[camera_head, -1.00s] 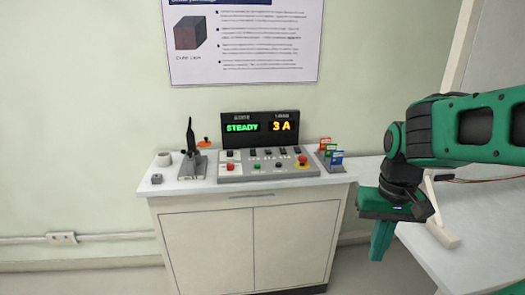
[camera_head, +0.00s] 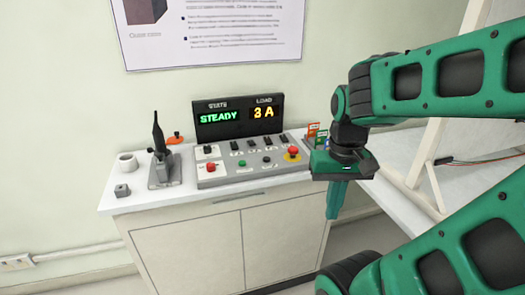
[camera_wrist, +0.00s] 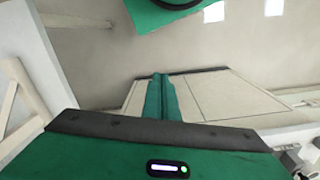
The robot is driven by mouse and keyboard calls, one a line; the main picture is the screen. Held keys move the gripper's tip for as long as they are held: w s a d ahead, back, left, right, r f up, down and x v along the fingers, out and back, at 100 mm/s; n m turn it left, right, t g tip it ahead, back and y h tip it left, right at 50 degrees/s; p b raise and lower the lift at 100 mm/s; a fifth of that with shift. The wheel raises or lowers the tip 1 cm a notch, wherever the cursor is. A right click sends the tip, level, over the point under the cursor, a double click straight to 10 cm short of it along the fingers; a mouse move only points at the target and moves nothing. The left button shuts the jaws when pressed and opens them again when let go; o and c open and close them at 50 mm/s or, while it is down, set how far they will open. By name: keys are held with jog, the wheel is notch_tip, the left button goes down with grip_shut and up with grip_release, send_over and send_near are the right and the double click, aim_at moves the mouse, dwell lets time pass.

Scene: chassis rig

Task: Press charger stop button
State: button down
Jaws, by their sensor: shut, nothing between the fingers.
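Which one is the charger stop button, I cannot read. The display (camera_head: 240,116) behind shows STEADY in green and 3 A in yellow. My gripper (camera_head: 333,214) points down, shut and empty, in front of the cabinet's right end, apart from the panel. In the wrist view its closed fingers (camera_wrist: 160,98) show.
A card holder (camera_head: 314,136) is partly behind my arm. A white table (camera_head: 395,200) lies right.

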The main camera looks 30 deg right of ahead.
notch_tip(320, 180, up, 10)
jog(key=n+t+h, duration=0.1)
jog(key=n+t, duration=0.2)
send_over(266, 158)
jog(key=s+a, duration=0.1)
jog(key=s, duration=0.2)
jog(key=shift+s+a+f, duration=0.1)
jog(key=shift+a+f, duration=0.05)
jog(key=shift+f, duration=0.05)
jog(key=shift+f, duration=0.15)
jog(key=x, duration=1.2)
jog(key=shift+s+f, duration=0.2)
jog(key=shift+f, duration=0.7)
